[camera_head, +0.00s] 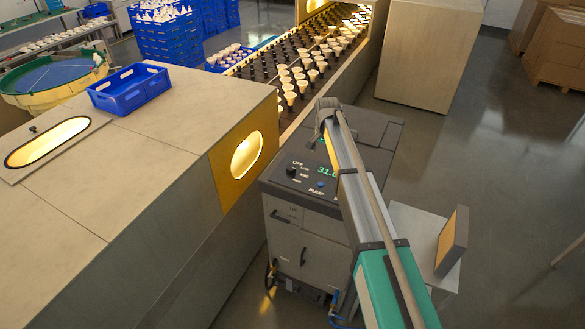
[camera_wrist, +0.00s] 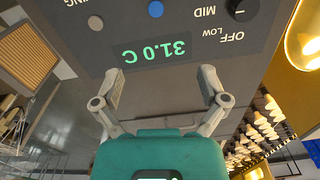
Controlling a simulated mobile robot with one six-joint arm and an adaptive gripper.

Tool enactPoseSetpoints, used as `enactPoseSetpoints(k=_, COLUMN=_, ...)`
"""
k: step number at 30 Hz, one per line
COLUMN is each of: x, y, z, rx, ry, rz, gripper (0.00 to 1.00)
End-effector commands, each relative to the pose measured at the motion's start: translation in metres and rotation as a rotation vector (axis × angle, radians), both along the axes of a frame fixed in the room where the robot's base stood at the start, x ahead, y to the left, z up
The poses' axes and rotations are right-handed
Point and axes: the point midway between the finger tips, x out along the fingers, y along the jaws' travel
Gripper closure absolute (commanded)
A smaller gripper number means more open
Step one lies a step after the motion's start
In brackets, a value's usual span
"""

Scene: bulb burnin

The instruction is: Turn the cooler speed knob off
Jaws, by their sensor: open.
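The cooler (camera_head: 325,190) is a dark grey cabinet beside the conveyor, with a sloped control panel on top. Its black speed knob (camera_head: 291,171) is at the left of the panel, near the OFF label. In the wrist view the knob (camera_wrist: 242,9) is cut by the top edge, beside upside-down OFF, LOW and MID labels. It has a small white mark, but I cannot tell its setting. My gripper (camera_wrist: 164,78) is open and empty, with its fingers below the panel in that view, apart from the knob. My arm hides part of the panel in the head view.
A green 31.0 C display (camera_wrist: 156,52) and a blue button (camera_wrist: 155,9) share the panel. The bulb conveyor (camera_head: 290,70) and a beige housing (camera_head: 150,150) stand left of the cooler. A small side table (camera_head: 412,222) stands right; open floor lies beyond.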

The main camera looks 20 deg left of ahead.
Motion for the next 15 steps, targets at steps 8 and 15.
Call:
enactPoseSetpoints(k=8, x=0.024, y=0.115, z=0.000, rx=-0.005, ry=0.012, rz=-0.045, gripper=0.07)
enactPoseSetpoints(k=15, x=0.023, y=0.136, z=0.000, rx=-0.006, ry=0.014, rz=-0.057, gripper=0.07)
